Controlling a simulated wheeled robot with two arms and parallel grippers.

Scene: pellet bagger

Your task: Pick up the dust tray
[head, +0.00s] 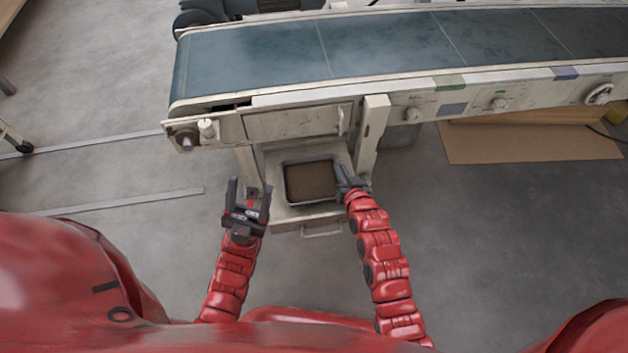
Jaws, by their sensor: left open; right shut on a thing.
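The dust tray (287,186) is a dark-rimmed, rounded rectangular tray with a brown inside. It sits on a pale pulled-out shelf (285,214) under the conveyor's near end. My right gripper (342,172) is shut on the tray's right rim; its fingertips are small and partly hidden against the rim. My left gripper (248,190) is open and empty, its fingers pointing up the picture, to the left of the tray and apart from it.
The conveyor (250,60) with a blue-green belt runs across above the tray, its front panel (297,122) and pale legs (371,138) close around the shelf. A brown board (530,143) lies at right. Floor to the left is mostly clear.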

